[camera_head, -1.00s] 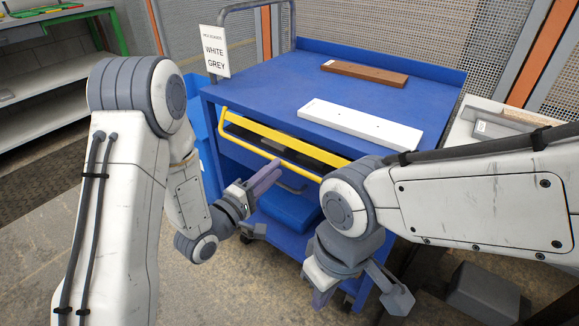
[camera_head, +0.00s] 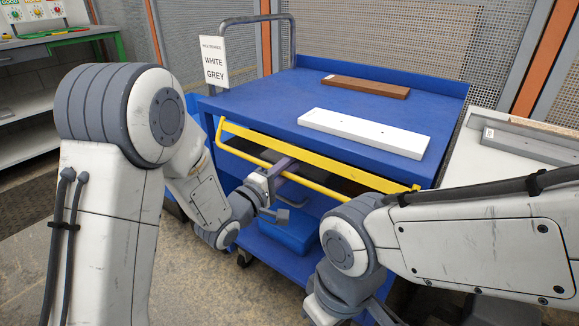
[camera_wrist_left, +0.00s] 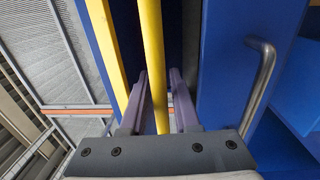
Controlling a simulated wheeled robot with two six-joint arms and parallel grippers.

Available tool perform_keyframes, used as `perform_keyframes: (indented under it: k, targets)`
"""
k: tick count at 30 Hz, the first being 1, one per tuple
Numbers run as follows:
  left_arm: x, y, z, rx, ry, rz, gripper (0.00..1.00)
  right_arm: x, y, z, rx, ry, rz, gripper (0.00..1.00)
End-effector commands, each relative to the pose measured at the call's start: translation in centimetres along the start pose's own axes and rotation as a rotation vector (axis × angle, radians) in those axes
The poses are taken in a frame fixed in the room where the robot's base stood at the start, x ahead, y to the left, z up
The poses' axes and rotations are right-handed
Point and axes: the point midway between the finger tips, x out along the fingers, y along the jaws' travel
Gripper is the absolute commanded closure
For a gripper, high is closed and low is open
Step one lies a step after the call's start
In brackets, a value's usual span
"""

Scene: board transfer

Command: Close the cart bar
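The yellow cart bar (camera_head: 330,163) spans the front of the blue cart (camera_head: 265,100), with a thinner lower rail (camera_head: 262,161) standing out from it. My left gripper (camera_head: 285,175) is at this rail, near the bar's middle. In the left wrist view the rail (camera_wrist_left: 152,50) runs between the spread fingers of the left gripper (camera_wrist_left: 160,85); they do not look closed on it. My right gripper is mostly cut off at the bottom edge in the head view, so its fingers cannot be judged.
A white board (camera_head: 365,131) and a brown board (camera_head: 365,86) lie on the cart top. A sign (camera_head: 214,62) reading WHITE GREY hangs at the cart's handle. A pale table (camera_head: 500,165) with a grey board (camera_head: 530,143) stands at right. A silver handle (camera_wrist_left: 262,80) is beside the gripper.

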Motion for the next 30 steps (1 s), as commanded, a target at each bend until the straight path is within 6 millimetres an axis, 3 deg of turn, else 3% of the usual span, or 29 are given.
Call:
perform_keyframes:
  k: [2,4,5,30]
  targets:
    - [-0.02,-0.02,-0.01,0.000,0.000,0.000,0.70,0.00,0.00,0.00,0.000,0.000,0.000,1.00]
    - [-0.03,-0.02,-0.01,0.000,0.000,0.000,0.93,0.00,0.00,0.00,0.000,0.000,0.000,1.00]
    - [-0.03,-0.03,-0.02,0.000,0.000,0.000,1.00,0.00,0.00,0.01,0.000,0.000,0.000,1.00]
    - [-0.10,-0.08,-0.09,0.000,0.002,-0.002,1.00,0.01,0.00,0.01,0.000,0.000,0.000,1.00]
